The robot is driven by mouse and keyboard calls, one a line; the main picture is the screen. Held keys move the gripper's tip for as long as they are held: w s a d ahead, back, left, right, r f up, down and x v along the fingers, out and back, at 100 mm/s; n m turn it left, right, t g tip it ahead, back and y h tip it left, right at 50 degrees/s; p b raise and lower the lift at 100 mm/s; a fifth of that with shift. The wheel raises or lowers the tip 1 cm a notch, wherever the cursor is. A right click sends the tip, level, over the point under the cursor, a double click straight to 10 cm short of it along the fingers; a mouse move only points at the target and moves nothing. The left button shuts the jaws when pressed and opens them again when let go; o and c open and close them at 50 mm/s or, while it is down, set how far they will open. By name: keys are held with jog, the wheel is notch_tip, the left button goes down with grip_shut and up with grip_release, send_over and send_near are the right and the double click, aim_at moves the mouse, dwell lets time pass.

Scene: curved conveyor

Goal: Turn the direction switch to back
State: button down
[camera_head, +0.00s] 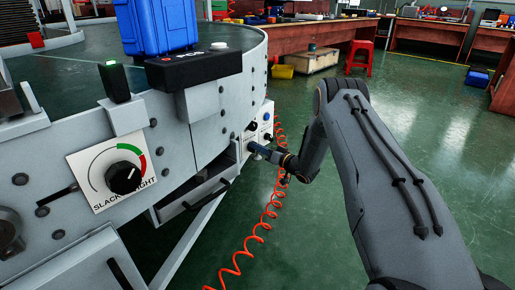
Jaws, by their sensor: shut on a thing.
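A small white control panel (265,112) sits on the far right side of the curved conveyor (207,110). It carries a blue button and a dark round knob (252,126). My gripper (253,148) reaches in from the right to the lower part of this panel, its fingers at the panel face. It is shut on a small control there, which I take to be the direction switch. The fingers hide the switch, so its setting cannot be read.
A slack/tight dial (122,178) is on the conveyor's near side. A blue crate (157,27) and a black button box (194,67) are on top. A coiled red hose (262,228) hangs beside my gripper. A red stool (360,55) stands behind; the green floor is open at right.

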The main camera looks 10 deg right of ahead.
jog(key=shift+f, duration=0.1)
jog(key=c, duration=1.7)
grip_release()
jog(key=shift+s+d, duration=0.1)
jog(key=p+v, duration=0.3)
jog(key=v, duration=0.4)
jog(key=shift+s+d, duration=0.15)
jog(key=shift+s, duration=0.1)
